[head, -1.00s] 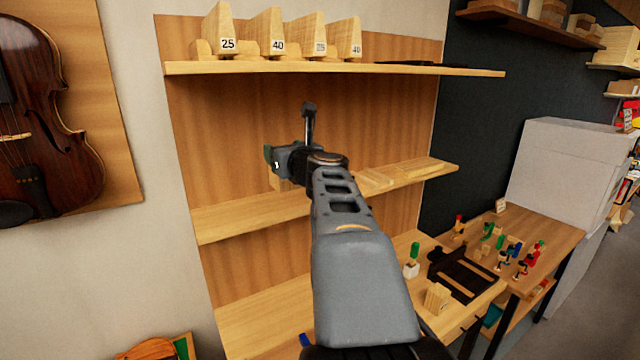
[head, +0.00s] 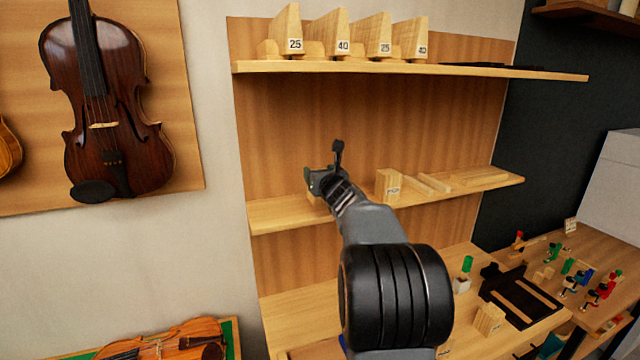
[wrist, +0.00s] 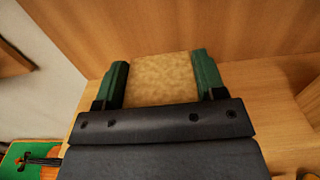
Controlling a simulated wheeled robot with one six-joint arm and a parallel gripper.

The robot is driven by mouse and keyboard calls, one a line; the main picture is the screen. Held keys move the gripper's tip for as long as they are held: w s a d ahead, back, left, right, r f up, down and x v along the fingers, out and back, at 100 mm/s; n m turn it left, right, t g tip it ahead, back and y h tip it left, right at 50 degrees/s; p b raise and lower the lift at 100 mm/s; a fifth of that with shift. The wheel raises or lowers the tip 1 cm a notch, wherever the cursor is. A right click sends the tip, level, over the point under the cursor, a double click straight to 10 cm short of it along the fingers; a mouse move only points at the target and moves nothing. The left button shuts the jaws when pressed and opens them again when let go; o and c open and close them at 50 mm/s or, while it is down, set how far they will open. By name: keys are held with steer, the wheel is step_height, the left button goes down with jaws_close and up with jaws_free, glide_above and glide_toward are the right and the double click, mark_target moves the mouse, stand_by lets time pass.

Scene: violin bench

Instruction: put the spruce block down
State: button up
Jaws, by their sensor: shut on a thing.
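My gripper (head: 312,182) is at the left part of the middle shelf (head: 275,216). In the wrist view its two green fingers (wrist: 163,72) are closed on the sides of a pale wooden block, the spruce block (wrist: 160,88). Only a small part of the block shows in the head view, beneath the gripper; my wrist and arm hide the rest. I cannot tell whether its underside touches the shelf.
A labelled wooden block (head: 388,186) and several flat wood strips (head: 470,179) sit right of my gripper on the same shelf. The upper shelf (head: 420,70) holds several numbered wedges. A dark violin (head: 108,110) hangs at left. The shelf's left end is clear.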

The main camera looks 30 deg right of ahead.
mark_target(317, 201)
steer(key=shift+f, duration=1.35)
steer(key=shift+f, duration=0.2)
steer(key=o, duration=1)
steer(key=shift+r, duration=0.1)
